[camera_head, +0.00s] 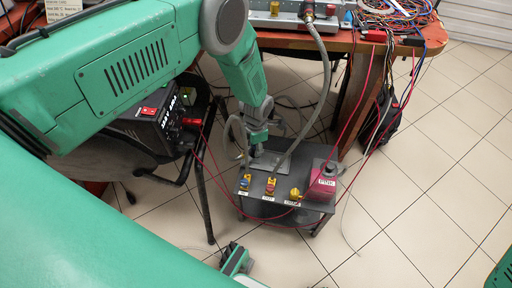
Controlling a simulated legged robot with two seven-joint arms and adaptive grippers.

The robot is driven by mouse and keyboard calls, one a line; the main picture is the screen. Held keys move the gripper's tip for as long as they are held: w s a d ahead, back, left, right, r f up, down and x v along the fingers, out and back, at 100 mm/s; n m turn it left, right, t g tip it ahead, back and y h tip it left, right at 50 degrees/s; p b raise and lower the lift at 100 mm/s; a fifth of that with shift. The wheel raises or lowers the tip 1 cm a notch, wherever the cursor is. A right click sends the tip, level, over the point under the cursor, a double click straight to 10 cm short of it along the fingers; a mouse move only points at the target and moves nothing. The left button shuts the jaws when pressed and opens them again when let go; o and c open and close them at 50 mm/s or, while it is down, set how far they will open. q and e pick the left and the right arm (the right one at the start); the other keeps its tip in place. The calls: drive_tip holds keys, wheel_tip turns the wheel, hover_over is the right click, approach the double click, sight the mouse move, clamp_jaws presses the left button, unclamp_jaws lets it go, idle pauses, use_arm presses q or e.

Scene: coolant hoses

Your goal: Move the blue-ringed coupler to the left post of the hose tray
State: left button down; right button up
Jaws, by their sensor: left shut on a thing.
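My left gripper (259,146) hangs at the end of my green arm, just above the top of the dark cart. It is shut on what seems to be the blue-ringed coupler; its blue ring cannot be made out. A grey hose (233,122) loops beside the gripper and runs down to the blue-marked fitting on the cart. The hose tray (276,19) seems to be the silver tray on the table at the top. A coupler with a hose (309,16) stands on it, and a blue piece (347,19) shows at its right end.
The cart (255,208) carries a blue-marked fitting (245,182), a red-marked fitting (270,186), a yellow fitting (295,194) and a red box (322,182). A long grey hose (323,85) and red cables cross nearby. The wooden table (285,41) stands behind.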

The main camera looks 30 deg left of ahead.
use_arm(q)
drive_tip(key=shift+f, duration=0.15)
drive_tip(key=shift+f+b, duration=0.6)
drive_tip(key=shift+b, duration=0.1)
drive_tip(key=shift+f, duration=0.15)
idle(0.4)
drive_tip(key=shift+f+b, duration=0.2)
drive_tip(key=shift+b, duration=0.2)
drive_tip(key=shift+f+b, duration=0.4)
drive_tip(key=shift+b, duration=0.2)
idle(2.4)
drive_tip(key=c, duration=1)
unclamp_jaws()
drive_tip(key=shift+o, duration=0.2)
